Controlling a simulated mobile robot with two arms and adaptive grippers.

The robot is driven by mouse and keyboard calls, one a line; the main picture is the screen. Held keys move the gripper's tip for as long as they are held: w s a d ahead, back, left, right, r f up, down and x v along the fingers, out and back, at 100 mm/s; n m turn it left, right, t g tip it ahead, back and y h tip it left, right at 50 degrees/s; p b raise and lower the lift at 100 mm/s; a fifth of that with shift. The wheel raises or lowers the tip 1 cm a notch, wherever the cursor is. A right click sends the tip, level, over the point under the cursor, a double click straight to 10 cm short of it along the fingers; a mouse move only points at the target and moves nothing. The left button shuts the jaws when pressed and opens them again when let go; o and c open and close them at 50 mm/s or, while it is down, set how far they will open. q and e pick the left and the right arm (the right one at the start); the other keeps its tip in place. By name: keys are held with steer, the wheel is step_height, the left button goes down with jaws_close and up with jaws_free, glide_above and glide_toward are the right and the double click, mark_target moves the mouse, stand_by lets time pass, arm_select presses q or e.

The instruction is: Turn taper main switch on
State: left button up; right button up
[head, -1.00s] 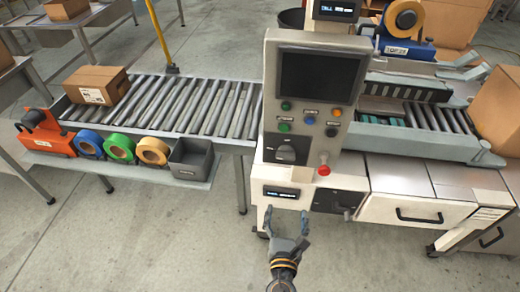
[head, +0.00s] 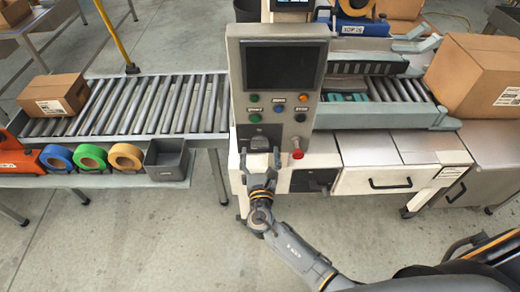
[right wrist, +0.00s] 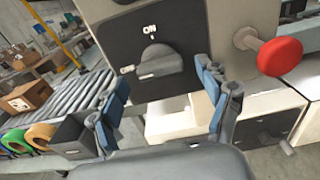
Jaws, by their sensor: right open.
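The taper's main switch is a dark grey rotary knob (right wrist: 158,58) on a black plate low on the control panel (head: 236,88). In the right wrist view, "ON" is printed above the knob and a small label sits at its lower left. The knob's grip looks turned toward the left, not up at "ON". My right gripper (head: 260,155) is open and empty, in front of the switch. In the right wrist view its two blue-padded fingers (right wrist: 162,80) stand either side below the knob, apart from it. The gripper partly covers the switch (head: 258,142) in the head view. My left gripper is out of view.
A red mushroom button (head: 297,154) sticks out to the right of the switch. Several small coloured buttons sit above. A roller conveyor (head: 155,105) with a carton (head: 55,95) and tape rolls lies left. The taper bed and another carton (head: 478,75) lie right.

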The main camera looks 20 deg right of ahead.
steer(key=shift+w+d, duration=0.15)
steer(key=shift+w, duration=0.35)
steer(key=c, duration=1.2)
steer(key=shift+o, duration=0.2)
